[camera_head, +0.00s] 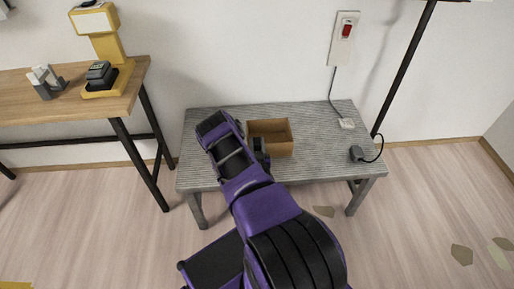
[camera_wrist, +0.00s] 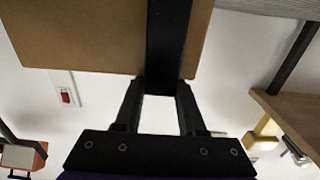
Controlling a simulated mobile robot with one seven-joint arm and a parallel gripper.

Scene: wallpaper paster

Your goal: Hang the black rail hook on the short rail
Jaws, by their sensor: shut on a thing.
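My gripper (camera_wrist: 161,88) is shut on a black bar-like piece, which looks like the black rail hook (camera_wrist: 169,38). The hook runs up from between the fingers in the wrist view, and its far end is out of frame. Behind it is the brown wall of an open cardboard box (camera_wrist: 75,35). In the head view the box (camera_head: 288,148) stands on the grey ribbed table, and my gripper (camera_head: 261,150) is at its left side, largely hidden by my arm. I cannot make out the short rail for certain in either view.
The grey table (camera_head: 325,158) has free room right of the box. A red wall switch (camera_head: 346,31) is above. A dark pole (camera_head: 405,67) stands right. A wooden table (camera_head: 50,95) with devices is left.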

